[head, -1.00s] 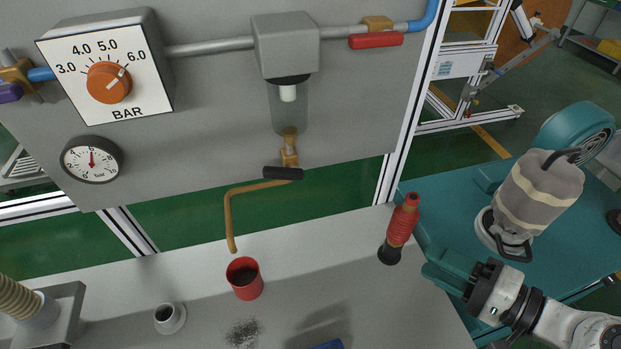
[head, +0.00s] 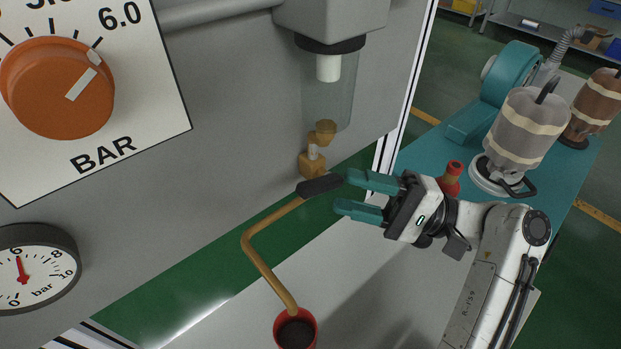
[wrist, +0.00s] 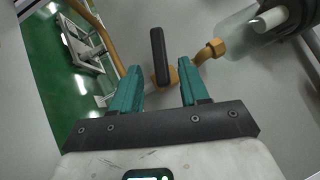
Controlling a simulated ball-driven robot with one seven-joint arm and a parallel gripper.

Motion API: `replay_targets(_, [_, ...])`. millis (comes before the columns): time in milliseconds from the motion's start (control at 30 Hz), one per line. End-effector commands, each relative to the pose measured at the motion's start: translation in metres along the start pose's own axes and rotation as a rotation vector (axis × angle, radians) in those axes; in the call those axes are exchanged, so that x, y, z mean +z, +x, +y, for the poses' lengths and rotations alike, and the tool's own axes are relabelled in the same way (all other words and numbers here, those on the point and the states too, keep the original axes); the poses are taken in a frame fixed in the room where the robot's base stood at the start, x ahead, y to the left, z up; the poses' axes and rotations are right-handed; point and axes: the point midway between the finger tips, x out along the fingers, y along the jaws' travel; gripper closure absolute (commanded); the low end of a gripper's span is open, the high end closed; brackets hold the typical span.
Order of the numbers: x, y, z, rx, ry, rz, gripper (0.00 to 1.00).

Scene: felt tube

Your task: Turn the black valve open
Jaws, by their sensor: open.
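The black valve (head: 318,187) is a short bar-shaped handle on the brass fitting (head: 311,165) below the clear bowl. A bent brass pipe (head: 264,262) runs down from it. In the head view my gripper (head: 344,192) comes from the right with its teal fingers at the handle's right end. It is open and empty. In the wrist view the valve handle (wrist: 159,55) stands nearly upright in the gap between the fingers of my gripper (wrist: 160,72), mostly beyond the fingertips. I cannot tell whether a finger touches it.
A red cup (head: 295,330) stands under the pipe's end. The clear bowl (head: 328,95) hangs just above the valve from the grey housing (head: 340,22). A red bottle (head: 452,178) stands behind my arm. The orange knob (head: 57,88) and gauge (head: 30,268) are on the left panel.

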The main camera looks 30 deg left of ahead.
Motion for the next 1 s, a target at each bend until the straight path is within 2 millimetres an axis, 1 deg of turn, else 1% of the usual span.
replay_targets(33, [0.001,0.011,-0.001,0.001,0.001,-0.002,0.55])
replay_targets(100, [0.001,0.023,-0.001,0.001,0.001,-0.001,0.55])
replay_targets(200, [0.001,0.038,0.000,0.002,0.000,-0.001,0.55])
replay_targets(300, [0.000,0.048,0.000,0.002,0.000,0.001,0.55])
replay_targets(467, [0.000,0.057,0.001,0.002,0.000,0.002,0.55])
replay_targets(733, [0.000,0.058,0.001,0.002,0.000,0.003,0.55])
replay_targets(767, [0.000,0.058,0.001,0.002,0.000,0.003,0.57])
replay_targets(1000, [0.000,0.058,0.001,0.002,0.000,0.003,0.80])
